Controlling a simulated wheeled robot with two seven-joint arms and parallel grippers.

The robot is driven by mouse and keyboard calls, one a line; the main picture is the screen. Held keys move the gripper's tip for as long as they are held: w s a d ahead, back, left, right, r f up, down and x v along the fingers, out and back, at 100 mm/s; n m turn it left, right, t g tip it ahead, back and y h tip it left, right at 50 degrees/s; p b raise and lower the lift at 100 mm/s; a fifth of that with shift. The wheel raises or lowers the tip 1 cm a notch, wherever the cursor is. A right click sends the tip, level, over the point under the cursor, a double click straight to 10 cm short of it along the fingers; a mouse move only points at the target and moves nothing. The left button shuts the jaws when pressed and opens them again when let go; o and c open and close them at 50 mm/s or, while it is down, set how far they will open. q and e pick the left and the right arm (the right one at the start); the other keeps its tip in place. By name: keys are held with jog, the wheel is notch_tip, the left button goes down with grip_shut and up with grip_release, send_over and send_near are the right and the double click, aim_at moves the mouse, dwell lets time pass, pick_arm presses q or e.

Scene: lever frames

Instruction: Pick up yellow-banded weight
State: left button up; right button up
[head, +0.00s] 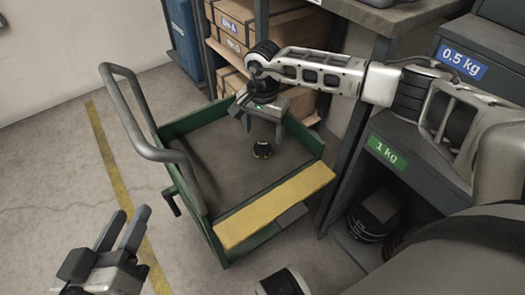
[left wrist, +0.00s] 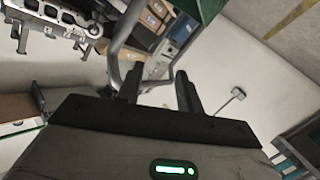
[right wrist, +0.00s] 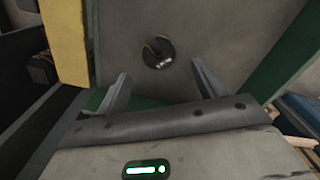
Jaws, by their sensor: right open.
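A small dark round weight with a thin yellowish band (head: 262,149) stands on the bed of the green cart (head: 285,218). In the right wrist view the weight (right wrist: 158,52) is seen from above, beyond the fingertips and between their lines. My right gripper (head: 262,122) hangs over the cart bed, open and empty, above and apart from the weight. Its fingers also show in the right wrist view (right wrist: 163,85). My left gripper (head: 124,222) is open and empty, left of the cart near the front, away from the weight.
The cart has green side walls, a yellow front strip (head: 275,205) and a tall grey handle (head: 118,100) at left. Shelves with wooden boxes (head: 240,35) stand behind. At right is a grey rack labelled 0.5 kg (head: 463,62) and 1 kg (head: 386,153), with a dark round weight (head: 375,215) below.

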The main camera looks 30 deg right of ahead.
aim_at(263, 152)
notch_tip(263, 152, down, 4)
jog(key=shift+s+f+b, duration=0.15)
jog(key=shift+f+b, duration=0.1)
jog(key=shift+b, duration=0.8)
jog(key=shift+f, duration=0.35)
jog(key=c, duration=1.2)
pick_arm(q)
jog(key=shift+d+r+n+t+h, duration=0.3)
jog(key=shift+r+n+h, duration=0.1)
jog(key=shift+r, duration=0.1)
pick_arm(e)
jog(key=shift+c, duration=0.2)
jog(key=shift+r, duration=0.15)
